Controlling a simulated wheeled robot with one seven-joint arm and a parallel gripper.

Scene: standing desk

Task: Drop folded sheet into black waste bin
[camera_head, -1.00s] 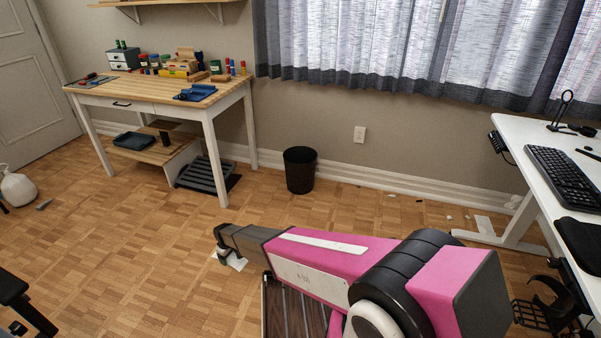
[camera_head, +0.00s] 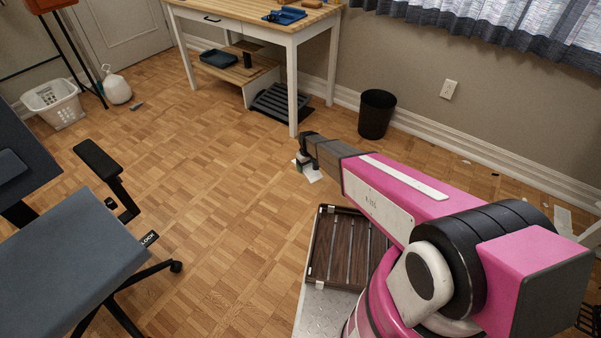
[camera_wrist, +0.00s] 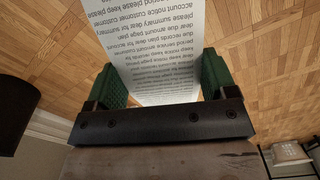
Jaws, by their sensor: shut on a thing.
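The folded sheet (camera_wrist: 155,45) is white with printed lines. In the wrist view it lies between the two green finger pads of my gripper (camera_wrist: 160,82), which is shut on it. The head view shows my gripper (camera_head: 306,166) small, at the far end of the pink arm, with a bit of the white sheet (camera_head: 314,175) below it. The black waste bin (camera_head: 376,114) stands upright on the floor by the wall, behind and to the right of my gripper, apart from it. A dark shape at the wrist view's left edge looks like the bin (camera_wrist: 14,112). The bin's inside is hidden.
A wooden workbench (camera_head: 265,28) stands left of the bin, with a dark slatted rack (camera_head: 283,103) below. An office chair (camera_head: 75,260) fills the lower left. A white basket (camera_head: 55,103) and white jug (camera_head: 117,88) stand far left. The parquet between is clear.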

